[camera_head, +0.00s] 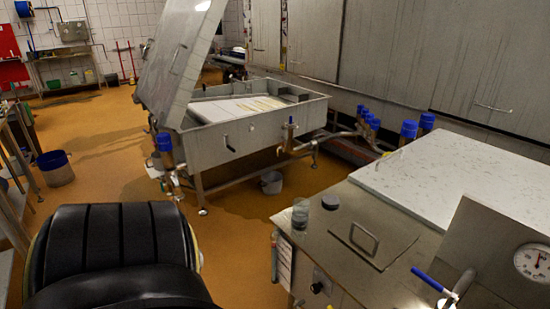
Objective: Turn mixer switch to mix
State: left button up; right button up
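A round black knob (317,287), which looks like a rotary switch, sits on the front panel of a steel vat (345,258) at the lower right. It is small, and its pointer position and any markings are too small to read, so I cannot tell whether it is set to mix. A white label sheet (284,262) hangs on the same front, left of the knob. Neither of my grippers shows in this view.
An open-lidded steel basin (240,150) stands behind. Orange floor (235,235) is clear between.

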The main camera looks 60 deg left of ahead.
aim_at(315, 288)
jog(key=u, duration=1.5)
